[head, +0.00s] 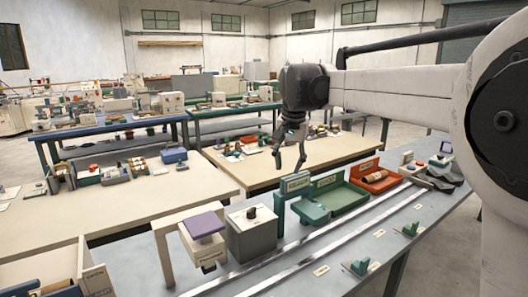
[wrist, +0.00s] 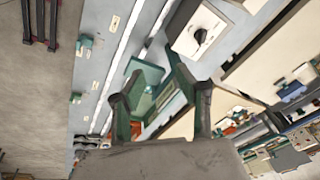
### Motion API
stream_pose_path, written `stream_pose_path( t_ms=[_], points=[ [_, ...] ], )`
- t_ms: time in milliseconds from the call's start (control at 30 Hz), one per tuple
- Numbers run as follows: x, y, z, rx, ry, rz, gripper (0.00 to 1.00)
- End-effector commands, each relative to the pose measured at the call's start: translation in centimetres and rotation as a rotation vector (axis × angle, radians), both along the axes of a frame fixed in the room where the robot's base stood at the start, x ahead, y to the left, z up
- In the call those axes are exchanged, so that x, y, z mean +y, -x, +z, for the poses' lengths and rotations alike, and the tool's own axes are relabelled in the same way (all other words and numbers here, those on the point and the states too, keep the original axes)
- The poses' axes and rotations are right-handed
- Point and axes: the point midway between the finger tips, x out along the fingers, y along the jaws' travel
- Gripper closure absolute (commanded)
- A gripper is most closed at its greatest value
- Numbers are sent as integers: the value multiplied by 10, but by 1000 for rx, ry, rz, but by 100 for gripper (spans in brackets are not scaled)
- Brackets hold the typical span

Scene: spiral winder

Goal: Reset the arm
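My gripper (head: 289,160) hangs from the end of my outstretched arm in the head view, pointing down above the grey-blue workbench and its row of devices. Its two dark fingers are spread apart with nothing seen between them. In the wrist view the fingers of my gripper (wrist: 161,96) also stand apart, with a green device behind the gap. The gripper appears clear of the devices, though its exact height cannot be told.
Below stand a purple-topped machine (head: 204,224), a grey box with a black knob (head: 252,234), a green tray (head: 340,197) and an orange tray (head: 388,183) holding a brown roll. A metal rail (head: 290,262) runs along the bench. Cream tables (head: 130,205) stand behind.

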Motion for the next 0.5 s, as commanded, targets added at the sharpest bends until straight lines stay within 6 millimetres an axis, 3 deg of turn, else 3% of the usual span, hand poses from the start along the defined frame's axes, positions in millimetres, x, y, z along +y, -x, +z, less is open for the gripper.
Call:
stream_pose_path(
  t_ms=[267,500],
  points=[
    [-40,76,11,-84,13,57,68],
    [-68,143,4,-157,32,106,68]
  ],
)
